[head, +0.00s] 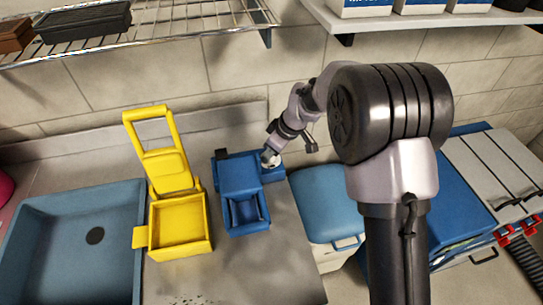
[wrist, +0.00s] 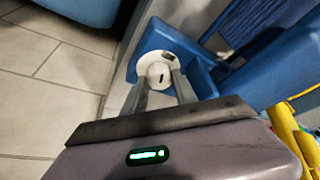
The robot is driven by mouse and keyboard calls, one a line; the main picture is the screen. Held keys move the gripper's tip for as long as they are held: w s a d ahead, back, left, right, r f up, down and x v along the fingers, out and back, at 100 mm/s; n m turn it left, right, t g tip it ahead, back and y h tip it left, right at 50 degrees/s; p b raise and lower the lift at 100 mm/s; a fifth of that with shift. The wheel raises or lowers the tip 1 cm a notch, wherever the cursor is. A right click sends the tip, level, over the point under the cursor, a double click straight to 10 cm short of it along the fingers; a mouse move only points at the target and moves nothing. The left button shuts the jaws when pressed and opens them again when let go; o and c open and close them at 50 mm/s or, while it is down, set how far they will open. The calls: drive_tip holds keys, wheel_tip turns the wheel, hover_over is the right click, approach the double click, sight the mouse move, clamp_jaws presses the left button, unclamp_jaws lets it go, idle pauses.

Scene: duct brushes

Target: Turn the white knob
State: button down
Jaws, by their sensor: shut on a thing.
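The white knob (wrist: 158,75) sits on a pale round plate on the end of a blue box-like unit (wrist: 150,38). The knob is small there and partly hidden by the gripper.
A yellow wringer bucket (head: 180,225) stands just left of the blue unit, with a blue sink basin (head: 70,245) farther left. A blue-lidded bin (head: 328,205) is close on the right. A wire shelf (head: 180,30) hangs above. Bare counter (head: 265,275) lies in front.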

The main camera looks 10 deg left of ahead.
drive_tip(key=shift+s+m+t+h, duration=0.1)
drive_tip(key=shift+m+t+h, duration=0.45)
drive_tip(key=shift+m, duration=1.45)
drive_tip(key=c, duration=1)
unclamp_jaws()
